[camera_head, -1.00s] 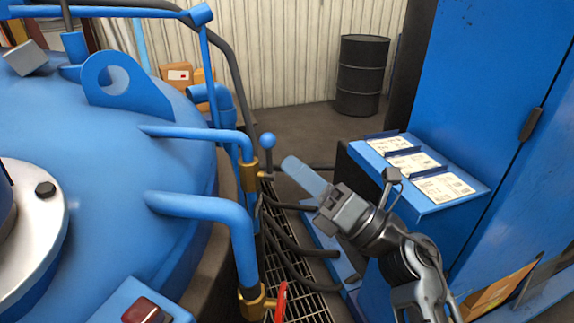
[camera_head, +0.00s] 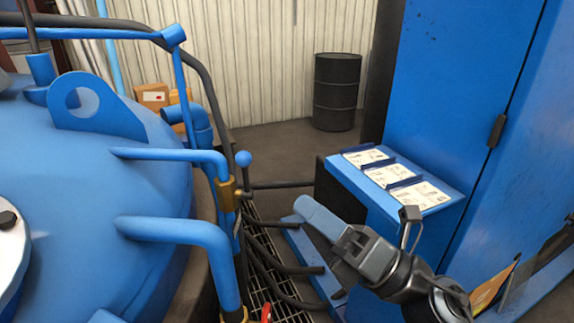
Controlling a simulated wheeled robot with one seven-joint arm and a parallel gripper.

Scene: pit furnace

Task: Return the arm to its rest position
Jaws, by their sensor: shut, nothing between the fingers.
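My arm (camera_head: 400,275) reaches in from the lower right of the head view. My gripper (camera_head: 318,217) is at its end, pointing up and to the left. Its blue-grey fingers lie together with nothing between them. It hangs in the gap between the blue furnace (camera_head: 160,190) on the left and the blue cabinet (camera_head: 450,110) on the right, in front of the sloped label panel (camera_head: 400,181). No contact with either shows. The lower part of the arm is cut off by the frame edge.
Blue pipes (camera_head: 180,231) and a ball-topped lever (camera_head: 243,159) stick out from the furnace. Black hoses (camera_head: 270,265) lie over a floor grating (camera_head: 262,297). A black drum (camera_head: 336,92) stands by the back wall. The floor before it is clear.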

